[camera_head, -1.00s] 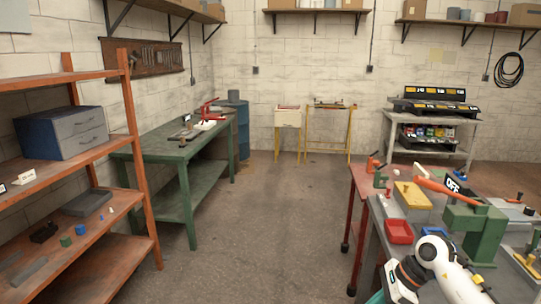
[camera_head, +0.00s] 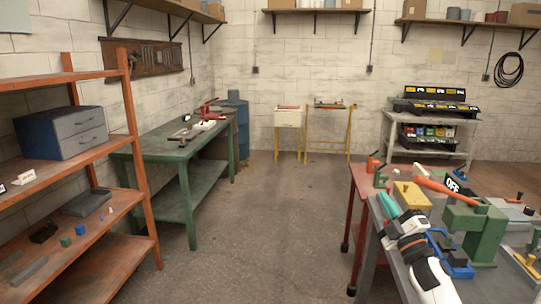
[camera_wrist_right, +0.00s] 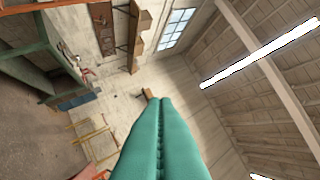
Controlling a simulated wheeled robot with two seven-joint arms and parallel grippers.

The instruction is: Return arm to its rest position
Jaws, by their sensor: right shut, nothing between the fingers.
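My right arm (camera_head: 412,245) reaches in from the bottom right of the head view, over the grey bench. My right gripper (camera_head: 386,200) has teal fingers, pointing up and left in the picture near the bench's left edge. In the right wrist view the two fingers (camera_wrist_right: 157,104) lie together, shut with nothing between them. They point towards the far wall and a shelf, with the room seen tilted. My left gripper is not in view.
An orange shelf (camera_head: 140,170) and green table (camera_head: 165,150) stand left. The middle floor (camera_head: 275,225) is clear.

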